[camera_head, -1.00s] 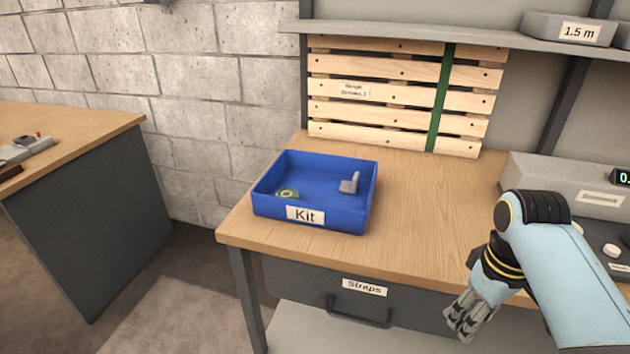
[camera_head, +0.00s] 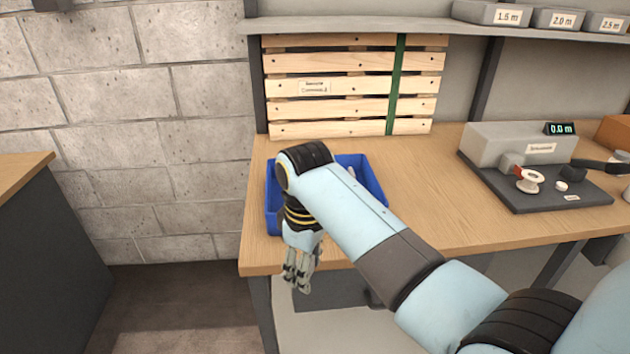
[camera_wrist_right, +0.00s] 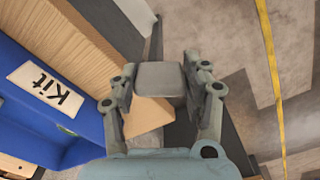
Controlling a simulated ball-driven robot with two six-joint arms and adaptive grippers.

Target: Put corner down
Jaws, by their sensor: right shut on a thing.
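My right gripper (camera_head: 297,280) hangs in front of the table's front edge, beside the blue kit tray (camera_head: 271,212). In the right wrist view, its fingers (camera_wrist_right: 160,82) are shut on a grey, smooth-faced corner (camera_wrist_right: 158,77). The kit tray (camera_wrist_right: 75,122) with its "Kit" label lies to the left there, apart from the held corner. My right arm hides much of the tray in the head view. A small light-grey piece (camera_head: 351,172) shows inside the tray. My left gripper is in neither view.
The wooden table (camera_head: 430,200) is clear right of the tray. A slatted wooden pallet (camera_head: 345,88) with a green strap stands at the back. A grey device (camera_head: 515,147) reading 0.0 m sits at right. A shelf (camera_head: 400,27) runs above.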

